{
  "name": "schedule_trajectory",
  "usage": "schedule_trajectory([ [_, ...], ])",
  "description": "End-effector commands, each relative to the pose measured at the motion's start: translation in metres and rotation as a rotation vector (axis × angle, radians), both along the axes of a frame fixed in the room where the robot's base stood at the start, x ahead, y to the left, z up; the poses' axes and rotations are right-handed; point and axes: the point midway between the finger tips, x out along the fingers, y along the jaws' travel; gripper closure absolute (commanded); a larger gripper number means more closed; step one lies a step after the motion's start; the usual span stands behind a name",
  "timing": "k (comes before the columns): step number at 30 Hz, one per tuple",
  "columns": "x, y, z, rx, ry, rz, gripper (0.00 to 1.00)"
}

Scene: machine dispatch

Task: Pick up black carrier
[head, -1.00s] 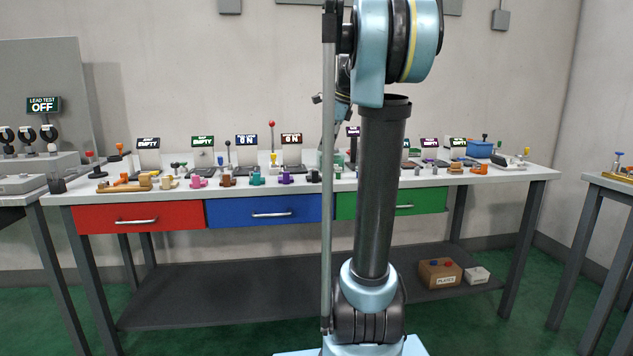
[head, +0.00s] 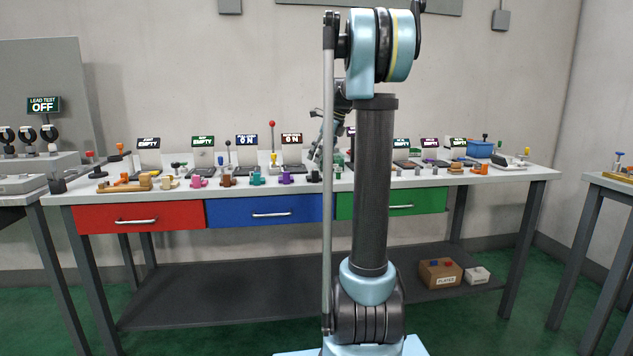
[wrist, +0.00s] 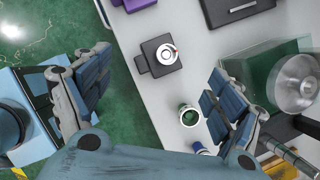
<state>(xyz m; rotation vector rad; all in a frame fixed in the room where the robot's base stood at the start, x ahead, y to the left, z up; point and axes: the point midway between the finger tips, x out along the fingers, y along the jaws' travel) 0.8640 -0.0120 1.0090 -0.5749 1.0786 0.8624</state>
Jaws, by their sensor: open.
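The black carrier (wrist: 158,52) is a small dark block with a side tab and a round silver and white piece on top. It sits on the pale bench top near its front edge in the wrist view. In the head view, a small dark piece that looks like it (head: 314,176) stands at the bench front beside the purple one. My gripper (wrist: 156,80) is open and empty, its two fingers spread to the left and right of the carrier's line in the picture. I see no contact with the carrier. In the head view my gripper (head: 318,150) is small and partly hidden by my arm.
A purple piece (wrist: 137,4) and a black box with a handle (wrist: 235,10) lie nearby. A green-rimmed round piece (wrist: 188,115) and a clear greenish case (wrist: 262,75) are close to the right finger. Coloured drawers (head: 272,212) hang under the bench.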

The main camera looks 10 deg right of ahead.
Motion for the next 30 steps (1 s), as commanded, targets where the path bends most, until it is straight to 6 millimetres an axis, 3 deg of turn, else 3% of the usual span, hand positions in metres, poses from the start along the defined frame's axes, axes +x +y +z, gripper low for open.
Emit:
schedule_trajectory([
  [4,0.004,0.007,-0.018,0.0,0.0,0.001,0.14],
  [11,0.007,0.01,-0.03,0.0,0.0,0.0,0.14],
  [21,0.017,0.019,-0.069,0.0,-0.001,0.002,0.14],
  [30,0.018,0.021,-0.074,0.0,0.0,0.001,0.14],
])
